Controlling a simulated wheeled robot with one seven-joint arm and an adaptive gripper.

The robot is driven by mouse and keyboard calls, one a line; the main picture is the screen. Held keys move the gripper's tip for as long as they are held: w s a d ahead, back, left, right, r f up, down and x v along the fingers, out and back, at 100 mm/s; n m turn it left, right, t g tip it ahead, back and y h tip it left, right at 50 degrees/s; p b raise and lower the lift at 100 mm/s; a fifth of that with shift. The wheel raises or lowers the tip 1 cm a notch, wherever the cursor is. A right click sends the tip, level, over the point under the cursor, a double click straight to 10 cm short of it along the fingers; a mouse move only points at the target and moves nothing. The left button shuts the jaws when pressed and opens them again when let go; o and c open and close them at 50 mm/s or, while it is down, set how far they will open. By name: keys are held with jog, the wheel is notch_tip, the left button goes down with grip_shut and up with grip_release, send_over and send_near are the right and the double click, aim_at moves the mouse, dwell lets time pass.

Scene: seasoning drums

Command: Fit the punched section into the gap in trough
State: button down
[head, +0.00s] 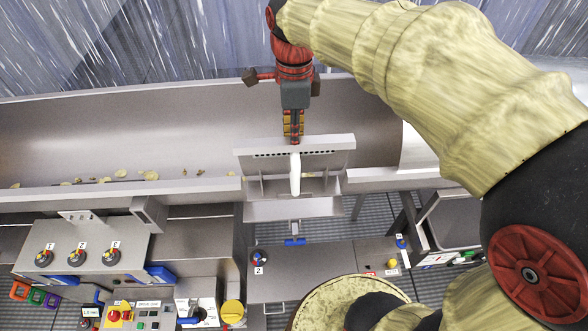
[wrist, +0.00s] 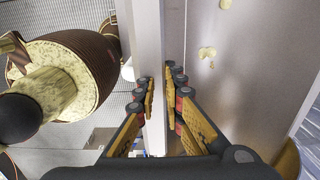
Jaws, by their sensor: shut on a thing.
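The punched section (head: 345,143) is a grey metal piece with a row of small dark holes and a white upright grip on its front. It is at the near wall of the long metal trough (head: 120,125). In the head view my gripper (head: 294,138) points down at the section's top edge and is shut on it. In the wrist view the fingers (wrist: 163,95) lie on both sides of a pale upright plate (wrist: 150,40). The gap in the trough wall is largely hidden by the section, and I cannot tell whether the section is seated.
Yellowish chips (head: 151,176) lie along the trough bottom. A control panel with knobs (head: 80,257) stands at lower left, and a grey cabinet (head: 320,270) stands below the section. A second machine box (head: 445,230) is at right. The trough interior left of my gripper is open.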

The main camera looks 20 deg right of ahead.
notch_tip(320, 180, down, 14)
jog(key=shift+r+p, duration=0.2)
jog(key=shift+p, duration=0.65)
jog(key=shift+f, duration=0.15)
jog(key=c, duration=1.9)
grip_release()
